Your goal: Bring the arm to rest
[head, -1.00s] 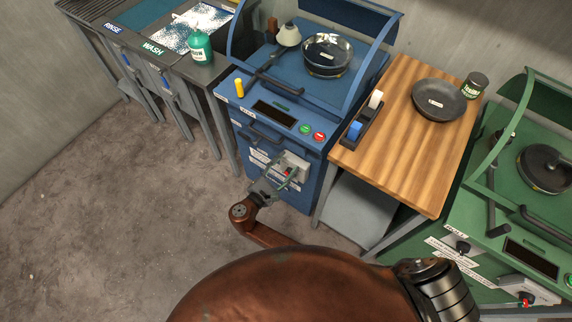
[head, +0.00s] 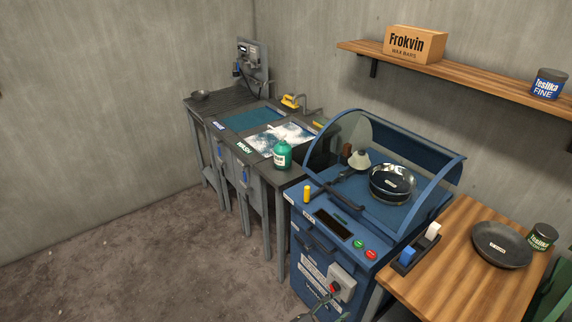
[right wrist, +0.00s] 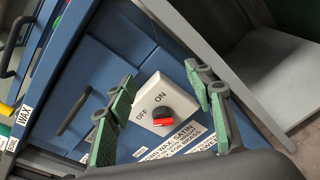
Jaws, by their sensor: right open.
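My right gripper (right wrist: 160,82) is open and empty in the right wrist view, its green-padded fingers on either side of a white switch plate (right wrist: 181,92). The plate carries OFF and ON labels and a black and red knob (right wrist: 163,117); I cannot tell whether a finger touches the plate. The switch is on the front of the blue waxing machine (head: 337,196). In the head view, only a bit of my right gripper (head: 318,307) shows at the bottom edge, below and left of the switch box (head: 343,283). My left gripper is out of view.
A wooden table (head: 448,262) with a dark pan (head: 501,244) stands right of the machine. A shiny bowl (head: 392,184) is under its hood. A wash sink bench (head: 285,173) with a green bottle (head: 282,155) stands left. The floor at left is clear.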

